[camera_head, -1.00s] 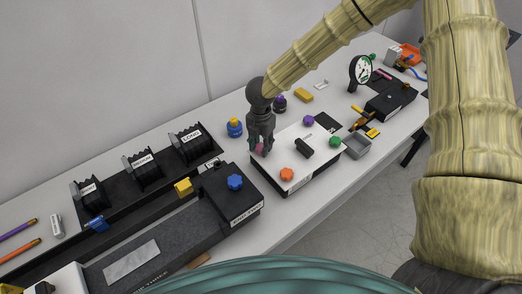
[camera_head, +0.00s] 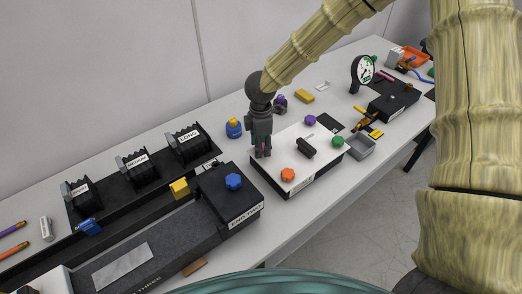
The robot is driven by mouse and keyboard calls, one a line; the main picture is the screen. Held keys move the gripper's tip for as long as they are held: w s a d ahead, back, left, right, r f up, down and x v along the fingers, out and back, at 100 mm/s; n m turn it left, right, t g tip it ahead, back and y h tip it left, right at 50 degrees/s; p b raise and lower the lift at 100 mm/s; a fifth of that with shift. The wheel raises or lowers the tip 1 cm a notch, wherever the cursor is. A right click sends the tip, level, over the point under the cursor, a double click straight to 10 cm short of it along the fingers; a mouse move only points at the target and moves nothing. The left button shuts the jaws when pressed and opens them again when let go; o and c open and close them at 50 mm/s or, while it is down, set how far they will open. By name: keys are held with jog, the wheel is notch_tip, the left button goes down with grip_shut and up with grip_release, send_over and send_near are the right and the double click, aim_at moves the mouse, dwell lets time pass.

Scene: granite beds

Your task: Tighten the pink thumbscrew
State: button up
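The white-topped plate (camera_head: 290,164) with a dark base sits in the middle of the bench. It carries an orange thumbscrew (camera_head: 288,174) at the front, a green one (camera_head: 338,141) at the right, a purple one (camera_head: 310,119) at the back and a black handle (camera_head: 306,148) in the middle. My gripper (camera_head: 262,152) points down at the plate's left corner, where the pink thumbscrew was visible earlier. The fingers now hide nearly all of the pink thumbscrew. I cannot tell whether they grip it or only stand around it.
A black fixture with a blue knob (camera_head: 233,181) stands close to the left. A blue-and-yellow knob (camera_head: 234,127) is behind it. A grey tray (camera_head: 360,146) and a dial gauge (camera_head: 362,72) are to the right. Bare bench lies along the front edge.

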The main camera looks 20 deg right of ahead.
dwell(0.3)
jog(key=shift+r+p, duration=2.05)
jog(key=shift+r, duration=1)
notch_tip(320, 180, up, 12)
